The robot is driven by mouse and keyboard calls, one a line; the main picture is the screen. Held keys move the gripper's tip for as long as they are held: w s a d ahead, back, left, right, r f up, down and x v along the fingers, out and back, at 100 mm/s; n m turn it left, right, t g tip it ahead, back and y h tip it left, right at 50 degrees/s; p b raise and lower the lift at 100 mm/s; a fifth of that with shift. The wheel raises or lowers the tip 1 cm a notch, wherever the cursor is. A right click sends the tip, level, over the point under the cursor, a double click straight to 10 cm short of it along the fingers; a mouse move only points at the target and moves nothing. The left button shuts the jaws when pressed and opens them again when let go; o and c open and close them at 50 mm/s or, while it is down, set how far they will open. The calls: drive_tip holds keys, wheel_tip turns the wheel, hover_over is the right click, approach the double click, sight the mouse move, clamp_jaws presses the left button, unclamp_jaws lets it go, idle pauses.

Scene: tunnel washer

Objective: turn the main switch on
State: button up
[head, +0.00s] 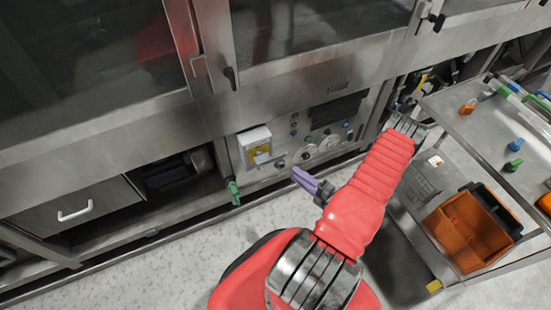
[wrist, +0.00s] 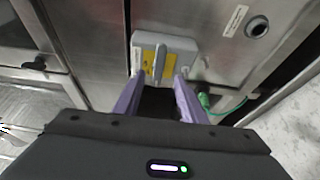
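The main switch (head: 255,148) is a light grey box with a yellow plate, on the lower front panel of the washer. In the wrist view the switch box (wrist: 186,46) is ahead, and its grey handle (wrist: 160,62) stands about upright over the yellow plate. My gripper (head: 299,177) has purple fingers and points toward the panel, right of and below the switch in the head view. In the wrist view my gripper (wrist: 158,78) is open, its fingertips apart with nothing between them. The tips appear either side of the handle's lower end, but the head view shows a gap.
A metal cart (head: 453,118) with an orange bin (head: 462,226) stands at the right. The floor (head: 170,262) in front is clear.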

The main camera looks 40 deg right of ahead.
sight(275, 160)
drive_tip(key=shift+w+a, duration=0.25)
drive_tip(key=shift+w, duration=1.85)
drive_tip(key=shift+w+a, duration=0.2)
drive_tip(key=shift+w, duration=1.9)
drive_tip(key=shift+w+a, duration=0.25)
drive_tip(key=shift+w, duration=1.85)
clamp_jaws()
drive_tip(key=shift+s+d, duration=0.1)
drive_tip(key=shift+d, duration=0.05)
drive_tip(key=shift+f, duration=0.1)
